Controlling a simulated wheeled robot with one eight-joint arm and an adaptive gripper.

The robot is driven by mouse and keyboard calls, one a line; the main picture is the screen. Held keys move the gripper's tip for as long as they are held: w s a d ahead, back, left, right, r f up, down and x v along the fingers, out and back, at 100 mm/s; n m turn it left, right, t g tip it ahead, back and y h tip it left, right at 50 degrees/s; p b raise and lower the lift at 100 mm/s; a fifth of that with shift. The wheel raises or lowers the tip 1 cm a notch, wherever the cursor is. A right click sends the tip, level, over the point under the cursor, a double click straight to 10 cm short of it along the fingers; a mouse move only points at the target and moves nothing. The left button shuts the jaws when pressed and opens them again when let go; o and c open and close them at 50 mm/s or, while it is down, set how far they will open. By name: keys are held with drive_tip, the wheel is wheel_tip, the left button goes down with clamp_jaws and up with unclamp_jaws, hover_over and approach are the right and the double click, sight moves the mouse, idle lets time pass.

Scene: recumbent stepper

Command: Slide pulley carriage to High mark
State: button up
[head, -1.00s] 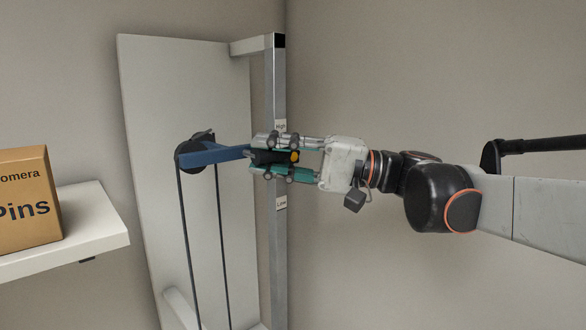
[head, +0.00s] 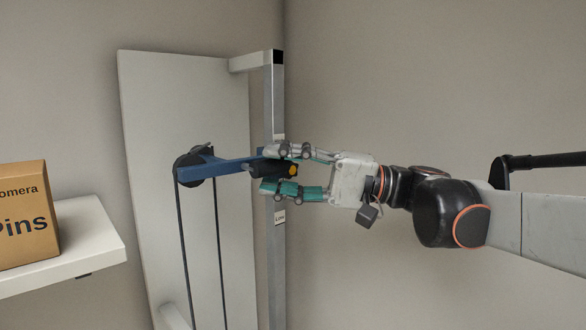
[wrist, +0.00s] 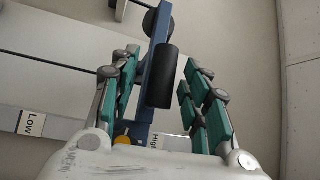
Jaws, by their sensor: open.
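The pulley carriage shows as a blue arm (head: 232,164) with a black pulley (head: 190,170) at its left end and a black grip by the rail. It sits on the grey upright rail (head: 276,245), between the Low label (head: 280,217) and the High label, which my fingers mostly cover in the head view. The High label (wrist: 166,145) shows partly in the wrist view. My gripper (head: 268,171) is open, its fingers above and below the black grip. In the wrist view the black grip (wrist: 166,76) stands between the fingers with gaps on both sides.
A pale backboard (head: 190,95) stands behind the carriage, with a dark cable hanging from the pulley. A white shelf (head: 85,235) with an orange-brown box (head: 25,210) is at the left. A black bar (head: 545,160) is at the right.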

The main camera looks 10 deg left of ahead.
drive_tip(key=d, duration=0.5)
drive_tip(key=shift+w+d+f, duration=0.25)
drive_tip(key=shift+d+f, duration=0.05)
drive_tip(key=shift+f, duration=0.05)
drive_tip(key=shift+f, duration=0.1)
drive_tip(key=s+d+f+m+t+h+b, duration=0.1)
drive_tip(key=s+f+t+h+b, duration=0.15)
drive_tip(key=f+b, duration=0.65)
drive_tip(key=s+d+f+m+t+h+b, duration=0.1)
drive_tip(key=s+f+h+b, duration=0.15)
drive_tip(key=f, duration=1.15)
drive_tip(key=s+d+f+m+t+h+b, duration=0.15)
drive_tip(key=f+h+b, duration=0.3)
drive_tip(key=f, duration=0.75)
drive_tip(key=s+d+f+t+h+b, duration=0.1)
drive_tip(key=s+d+f+h+b, duration=0.1)
drive_tip(key=d+f+b, duration=0.4)
drive_tip(key=s+d+f+t+h+b, duration=0.1)
drive_tip(key=s+d+f+h+b, duration=0.2)
drive_tip(key=f, duration=1.4)
drive_tip(key=s+d+f+t+h+b, duration=0.2)
drive_tip(key=d+f+h+b, duration=0.3)
drive_tip(key=d+f+b, duration=0.5)
drive_tip(key=shift+s+d+f+n+b, duration=0.2)
drive_tip(key=shift+s+f+n+b, duration=0.25)
drive_tip(key=shift+s+f+b, duration=0.25)
